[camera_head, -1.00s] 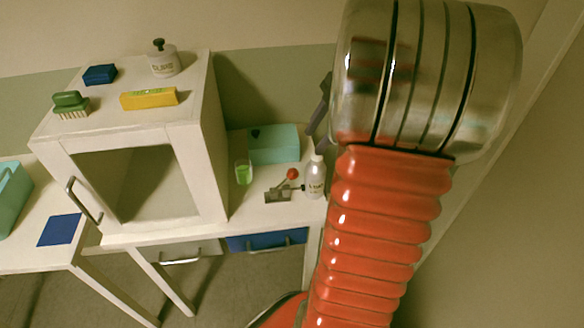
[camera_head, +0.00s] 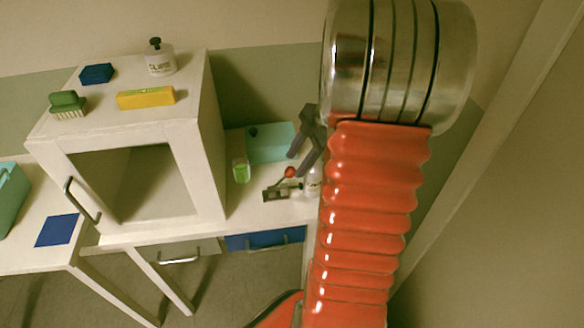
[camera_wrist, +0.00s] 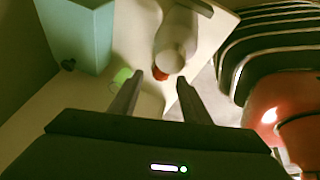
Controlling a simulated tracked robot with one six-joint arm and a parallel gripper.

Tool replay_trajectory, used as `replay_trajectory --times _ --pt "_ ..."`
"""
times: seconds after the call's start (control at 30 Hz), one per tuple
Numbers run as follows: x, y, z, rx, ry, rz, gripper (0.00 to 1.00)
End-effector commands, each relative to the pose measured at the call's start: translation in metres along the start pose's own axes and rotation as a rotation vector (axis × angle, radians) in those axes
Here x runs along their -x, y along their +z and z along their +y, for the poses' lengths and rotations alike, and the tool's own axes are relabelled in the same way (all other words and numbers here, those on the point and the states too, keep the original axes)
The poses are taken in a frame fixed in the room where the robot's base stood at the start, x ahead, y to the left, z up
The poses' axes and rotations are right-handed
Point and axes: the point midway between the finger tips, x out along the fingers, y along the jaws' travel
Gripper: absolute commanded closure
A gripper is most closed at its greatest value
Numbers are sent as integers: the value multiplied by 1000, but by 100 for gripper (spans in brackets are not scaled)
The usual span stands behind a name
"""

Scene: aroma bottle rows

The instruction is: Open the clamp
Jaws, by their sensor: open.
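The clamp (camera_head: 278,192) is a small grey piece with a red ball-tipped handle (camera_head: 290,172), lying on the white table right of the cabinet. My gripper (camera_head: 296,163) is open, pointing down above the clamp, its fingertips near the red ball in the picture. In the wrist view the red ball (camera_wrist: 160,73) shows between the tips of my open gripper (camera_wrist: 160,77), with no contact visible. The clamp's grey body cannot be made out there.
A white bottle (camera_head: 314,183) stands close to the clamp, partly behind my arm; it also shows in the wrist view (camera_wrist: 176,42). A green-filled glass (camera_head: 240,171) and a teal box (camera_head: 268,143) stand nearby. The white cabinet (camera_head: 212,150) rises at left.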

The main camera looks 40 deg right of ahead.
Motion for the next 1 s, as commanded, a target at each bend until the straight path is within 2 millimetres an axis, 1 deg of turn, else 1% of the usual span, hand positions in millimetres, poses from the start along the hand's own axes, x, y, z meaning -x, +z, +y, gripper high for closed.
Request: replay_trajectory --times 0.03,0.1,0.23,0.4,0.63,1.0 --pt "-8 -1 -1 0 -3 2 57" --pt "-18 -1 -1 -1 -3 2 57" --pt "-31 0 0 -1 -2 1 57" --pt "-37 0 0 0 0 0 57" --pt "-37 0 0 0 0 0 57" --pt "-37 -1 0 0 0 0 83"
